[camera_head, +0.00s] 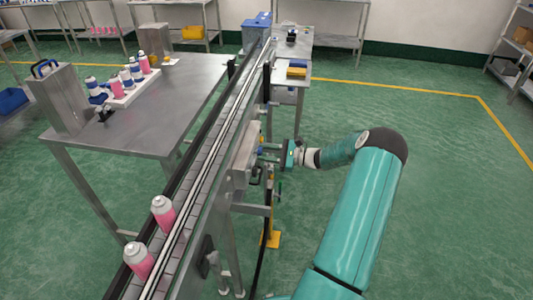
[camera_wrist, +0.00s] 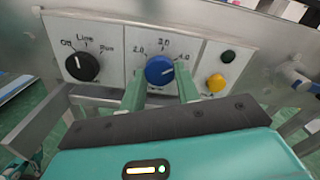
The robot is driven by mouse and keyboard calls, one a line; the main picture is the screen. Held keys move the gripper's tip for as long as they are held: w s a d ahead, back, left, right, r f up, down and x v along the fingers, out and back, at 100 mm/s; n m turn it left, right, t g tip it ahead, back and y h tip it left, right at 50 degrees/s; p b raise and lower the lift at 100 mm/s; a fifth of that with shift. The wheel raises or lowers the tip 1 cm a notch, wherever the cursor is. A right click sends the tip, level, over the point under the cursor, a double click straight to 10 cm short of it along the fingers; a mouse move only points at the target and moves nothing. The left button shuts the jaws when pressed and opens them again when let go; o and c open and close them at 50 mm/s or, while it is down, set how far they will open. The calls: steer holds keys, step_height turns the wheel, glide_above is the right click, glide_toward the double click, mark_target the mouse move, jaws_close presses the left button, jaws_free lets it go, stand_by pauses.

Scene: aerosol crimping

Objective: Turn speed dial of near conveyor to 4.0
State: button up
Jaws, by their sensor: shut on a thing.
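The blue speed dial (camera_wrist: 160,71) is on the grey control panel (camera_wrist: 204,50), under labels 2.0, 3.0 and 4.0. Its white pointer line appears to lean to the right, towards 4.0. My gripper (camera_wrist: 160,80) has one finger on each side of the dial and is shut on it; the fingers hide the dial's lower edges. In the head view my gripper (camera_head: 267,154) reaches from the right to the control box (camera_head: 243,155) on the side of the near conveyor (camera_head: 222,121). The dial itself is hard to make out there.
Left of the dial is a black Off/Line/Run knob (camera_wrist: 82,67). To the right are a dark green button (camera_wrist: 228,56) and a yellow button (camera_wrist: 216,83). Pink-and-white cans (camera_head: 163,211) stand on the conveyor. The green floor (camera_head: 450,200) to the right is clear.

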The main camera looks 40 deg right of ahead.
steer(key=shift+m, duration=0.5)
steer(key=o, duration=1)
steer(key=shift+s, duration=0.1)
steer(key=v, duration=1.3)
steer(key=shift+s+d, duration=0.2)
steer(key=shift+s, duration=0.05)
